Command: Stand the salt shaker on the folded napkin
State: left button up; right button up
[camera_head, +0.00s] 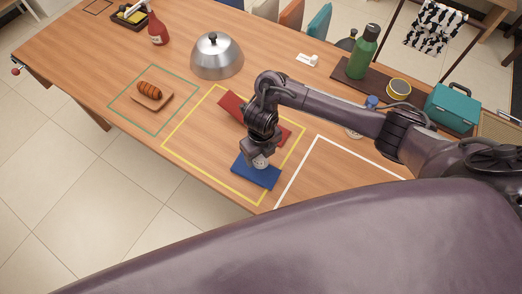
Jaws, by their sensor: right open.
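A flat blue square (248,176), which looks like the folded napkin, lies at the near edge of the yellow outline on the wooden table. A small pale shaker (261,163), which looks like the salt shaker, stands upright on it. My right gripper (258,157) is directly above and around the shaker's top, pointing down, with its jaws open. The gripper hides the shaker's upper part, and I cannot tell whether the fingers touch it. My left gripper is not in view.
A red flat strip (232,107) lies partly behind my right arm. A metal dome (216,58) stands behind it. A board with a sausage-like item (149,91) is at left. A green bottle (363,52) and teal box (453,107) are at right. The table's left part has free room.

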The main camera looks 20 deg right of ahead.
jog(key=shift+r, duration=0.3)
notch_tip(320, 180, up, 11)
jog(key=p, duration=0.5)
jog(key=shift+f, duration=0.2)
jog(key=shift+r+p, duration=0.3)
jog(key=shift+r, duration=0.3)
